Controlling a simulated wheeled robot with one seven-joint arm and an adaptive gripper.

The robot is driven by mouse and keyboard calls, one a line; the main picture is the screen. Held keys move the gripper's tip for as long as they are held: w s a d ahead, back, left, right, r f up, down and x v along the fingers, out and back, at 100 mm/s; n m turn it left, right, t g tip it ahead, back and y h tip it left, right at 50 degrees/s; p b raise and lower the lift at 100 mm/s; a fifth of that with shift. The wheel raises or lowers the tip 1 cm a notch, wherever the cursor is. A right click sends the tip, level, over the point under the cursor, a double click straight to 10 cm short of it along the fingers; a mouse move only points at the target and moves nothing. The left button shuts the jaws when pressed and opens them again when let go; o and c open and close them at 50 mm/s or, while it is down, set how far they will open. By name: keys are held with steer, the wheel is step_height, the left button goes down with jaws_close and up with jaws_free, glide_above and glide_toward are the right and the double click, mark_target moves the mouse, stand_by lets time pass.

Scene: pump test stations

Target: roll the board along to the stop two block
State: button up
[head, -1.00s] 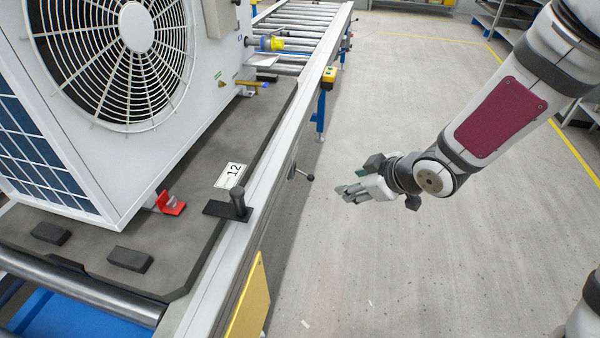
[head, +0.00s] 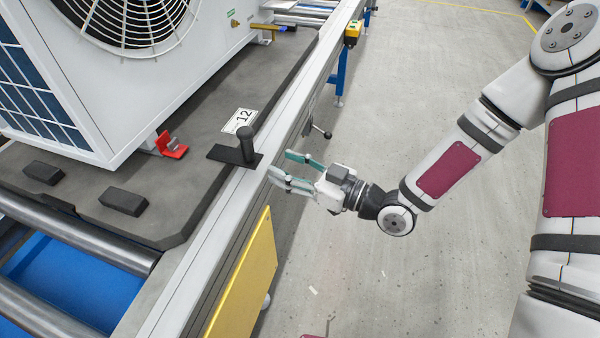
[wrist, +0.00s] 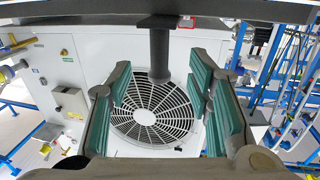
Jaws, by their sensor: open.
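The dark grey board (head: 190,180) lies on the roller conveyor and bears a label reading 12. A white fan unit (head: 110,105) stands on it. A black upright handle (head: 246,143) on a flat plate sticks out at the board's right edge. My gripper (head: 281,170) is open and empty, just right of the handle beyond the conveyor rail, with its fingers toward it. In the wrist view the black handle (wrist: 160,55) shows between and beyond the open green-padded fingers (wrist: 172,105), apart from them. I cannot make out a stop two block.
The conveyor side rail (head: 215,220) runs between my gripper and the board. A yellow panel (head: 243,285) hangs below it. A yellow button box (head: 352,33) and a small lever (head: 321,131) stick out farther along.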

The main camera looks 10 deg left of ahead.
mark_target(253, 153)
steer(key=b+x, duration=0.2)
steer(key=x, duration=0.8)
steer(key=shift+w+a, duration=0.15)
steer(key=shift+a, duration=0.1)
jaws_close()
